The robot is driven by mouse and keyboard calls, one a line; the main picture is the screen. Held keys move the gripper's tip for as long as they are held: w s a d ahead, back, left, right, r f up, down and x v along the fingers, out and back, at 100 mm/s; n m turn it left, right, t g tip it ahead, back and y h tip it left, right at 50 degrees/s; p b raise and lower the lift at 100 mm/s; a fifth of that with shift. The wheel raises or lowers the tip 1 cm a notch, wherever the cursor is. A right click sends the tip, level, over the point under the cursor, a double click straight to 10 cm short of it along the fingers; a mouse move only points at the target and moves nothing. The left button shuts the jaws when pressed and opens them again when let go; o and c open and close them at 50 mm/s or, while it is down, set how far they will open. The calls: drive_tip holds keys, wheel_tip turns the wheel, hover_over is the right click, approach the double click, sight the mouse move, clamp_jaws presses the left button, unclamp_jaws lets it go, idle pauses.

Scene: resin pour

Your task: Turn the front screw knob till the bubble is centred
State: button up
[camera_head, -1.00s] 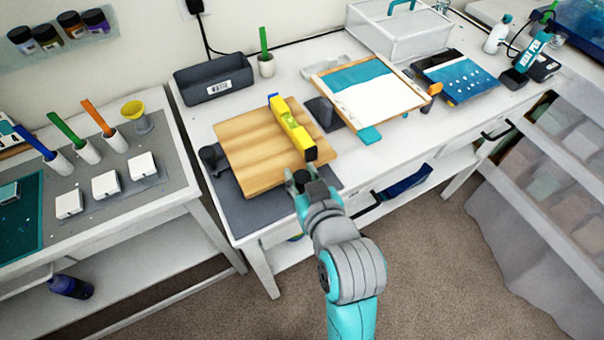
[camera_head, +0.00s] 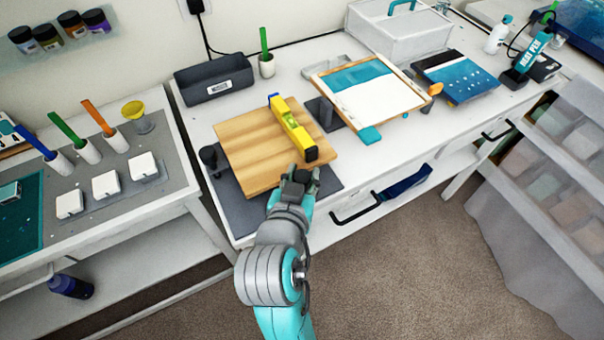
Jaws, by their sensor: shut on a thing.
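A wooden board (camera_head: 250,150) sits raised over a dark grey mat (camera_head: 240,212) on the white bench. A yellow spirit level (camera_head: 293,127) lies across the board near its right side; its bubble is too small to read. My gripper (camera_head: 300,178) is at the board's front edge, shut on a dark knob that it mostly hides, which seems to be the front screw knob. Another dark knob (camera_head: 209,157) stands at the board's left corner. A dark support (camera_head: 322,112) shows by the board's right side.
A framed panel with a white and teal surface (camera_head: 368,92) lies right of the board. A dark box (camera_head: 214,80) and a cup with a green stick (camera_head: 266,65) stand behind. A drawer handle (camera_head: 355,208) juts from the bench front.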

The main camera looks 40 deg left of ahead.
sight(303, 176)
drive_tip(key=shift+f, duration=0.3)
drive_tip(key=o, duration=1.2)
drive_tip(key=shift+c, duration=0.2)
drive_tip(key=shift+r, duration=0.1)
wheel_tip(303, 176, up, 10)
drive_tip(key=shift+d, duration=0.1)
